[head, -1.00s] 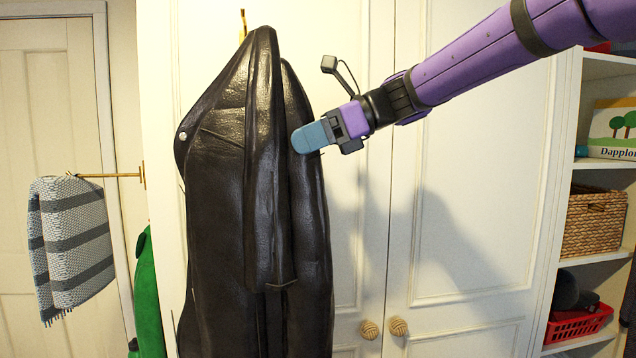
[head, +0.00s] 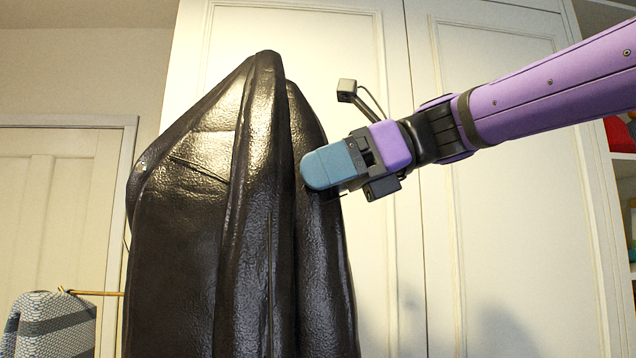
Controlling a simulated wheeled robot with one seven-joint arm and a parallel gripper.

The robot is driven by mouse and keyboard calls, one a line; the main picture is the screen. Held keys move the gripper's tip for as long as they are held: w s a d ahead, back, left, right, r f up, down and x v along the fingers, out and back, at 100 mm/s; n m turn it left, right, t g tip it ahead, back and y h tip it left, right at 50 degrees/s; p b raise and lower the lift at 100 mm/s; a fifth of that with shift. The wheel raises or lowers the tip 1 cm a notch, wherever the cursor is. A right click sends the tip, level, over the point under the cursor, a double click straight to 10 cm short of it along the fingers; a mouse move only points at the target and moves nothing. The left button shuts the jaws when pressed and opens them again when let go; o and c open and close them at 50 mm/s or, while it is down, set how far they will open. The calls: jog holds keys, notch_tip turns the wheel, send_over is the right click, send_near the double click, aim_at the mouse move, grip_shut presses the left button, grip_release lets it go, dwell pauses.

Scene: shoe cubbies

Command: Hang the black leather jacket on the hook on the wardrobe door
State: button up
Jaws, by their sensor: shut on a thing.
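The black leather jacket (head: 190,240) hangs upright and fills the left middle of the head view, in front of the pale wardrobe door (head: 345,60). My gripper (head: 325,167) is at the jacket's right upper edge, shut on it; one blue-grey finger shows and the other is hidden. The brass hook is not in view now; the jacket covers the part of the door where it showed earlier. I cannot tell whether the jacket touches the door or the hook.
A striped grey and white towel (head: 50,325) hangs from a brass rail (head: 95,293) at the lower left, beside a pale room door (head: 50,200). Open shelves (head: 625,170) stand at the right edge. The wardrobe's right door (head: 520,200) is clear apart from my arm.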

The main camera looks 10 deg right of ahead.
jog(key=shift+d, duration=0.1)
jog(key=w+f, duration=0.1)
jog(key=w, duration=1.1)
jog(key=shift+w+d+f, duration=0.2)
jog(key=shift+w+f, duration=0.05)
jog(key=shift+w, duration=0.15)
dwell(1.5)
dwell(0.5)
